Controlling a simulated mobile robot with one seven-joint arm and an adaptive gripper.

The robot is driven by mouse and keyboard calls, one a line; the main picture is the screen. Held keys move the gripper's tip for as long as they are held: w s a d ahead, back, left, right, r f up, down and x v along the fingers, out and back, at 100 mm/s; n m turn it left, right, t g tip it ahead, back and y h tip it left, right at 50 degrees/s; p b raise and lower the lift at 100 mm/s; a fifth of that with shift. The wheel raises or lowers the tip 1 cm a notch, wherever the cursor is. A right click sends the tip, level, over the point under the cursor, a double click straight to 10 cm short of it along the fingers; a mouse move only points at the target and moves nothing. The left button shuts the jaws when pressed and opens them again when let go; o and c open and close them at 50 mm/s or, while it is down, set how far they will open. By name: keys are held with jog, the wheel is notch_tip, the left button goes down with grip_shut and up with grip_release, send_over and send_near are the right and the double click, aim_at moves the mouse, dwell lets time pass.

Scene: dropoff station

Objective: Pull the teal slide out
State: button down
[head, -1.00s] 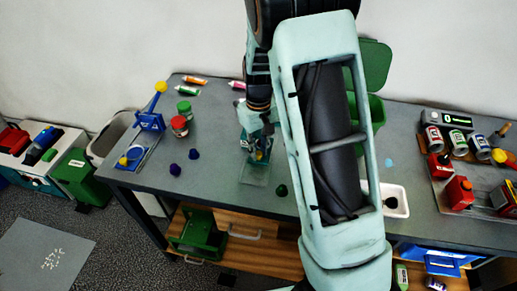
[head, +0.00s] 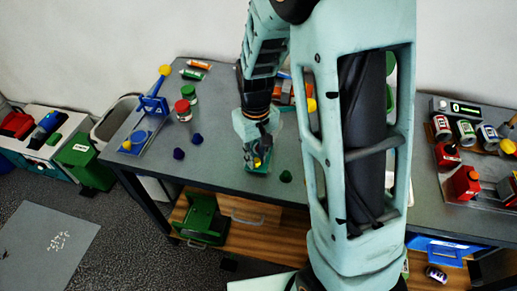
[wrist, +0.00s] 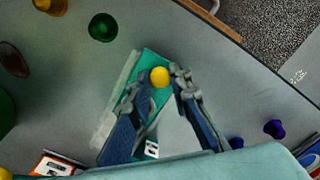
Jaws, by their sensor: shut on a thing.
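The teal slide (wrist: 149,61) shows in the wrist view as a flat strip with a yellow knob (wrist: 159,76) on it. It lies along a pale, translucent guide (wrist: 112,105) on the grey table. My gripper (wrist: 162,73) has one finger on each side of the knob and is shut on it. In the head view my gripper (head: 258,163) points down near the table's front edge, with a bit of yellow showing between the fingers. The fingers and wrist hide much of the slide and guide there.
A green cone (wrist: 102,27) stands close to the slide, and purple pieces (wrist: 275,128) stand on the other side. Jars (head: 188,92) and a blue device (head: 154,105) are further left on the table. The table's front edge and a drawer handle (wrist: 213,7) are near.

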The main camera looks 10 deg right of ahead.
jog(key=shift+s+a, duration=0.15)
jog(key=shift+s, duration=0.05)
jog(key=c, duration=1.8)
grip_release()
jog(key=shift+o, duration=0.2)
jog(key=shift+w+r, duration=0.1)
jog(key=shift+r, duration=0.5)
notch_tip(320, 180, up, 11)
